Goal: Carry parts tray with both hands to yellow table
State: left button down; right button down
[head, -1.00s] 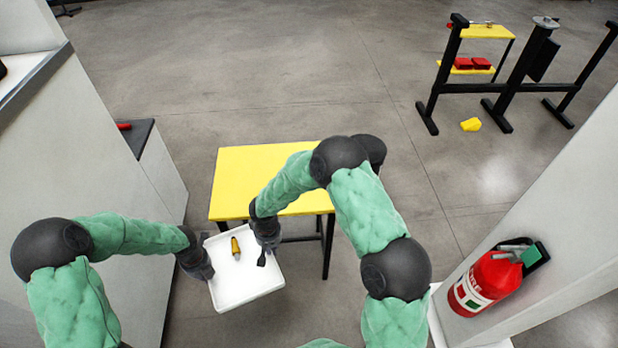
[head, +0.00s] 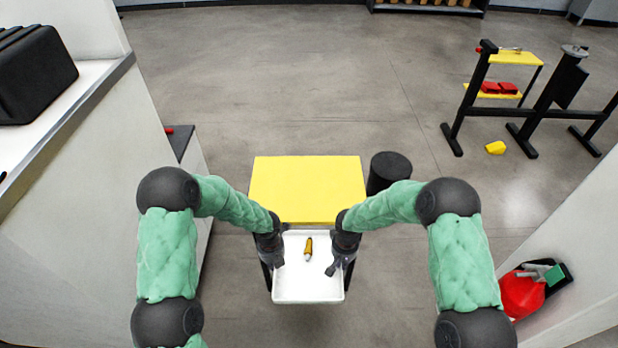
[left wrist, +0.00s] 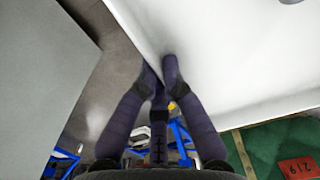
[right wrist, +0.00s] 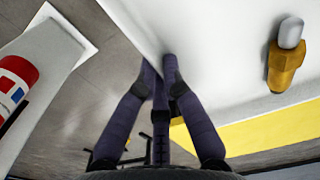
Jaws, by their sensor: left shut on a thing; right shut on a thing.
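The white parts tray (head: 308,288) is held level between my two grippers in the head view, just on the near side of the yellow table (head: 306,185). A yellow part with a grey end (head: 308,249) lies in the tray; it also shows in the right wrist view (right wrist: 285,62). My left gripper (head: 275,265) is shut on the tray's left wall, and the left wrist view shows its fingers (left wrist: 160,70) pinching the wall. My right gripper (head: 338,265) is shut on the right wall, with its fingers (right wrist: 160,70) around it. The tabletop is bare.
A black cylinder (head: 388,172) stands right beside the table. A white counter with a black case (head: 36,75) is at the left. A fire extinguisher (head: 522,294) is at the right wall. Black stands (head: 548,100) and a yellow piece (head: 495,148) are farther right. Floor beyond the table is clear.

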aim_at(308, 185)
jog(key=i, duration=1.35)
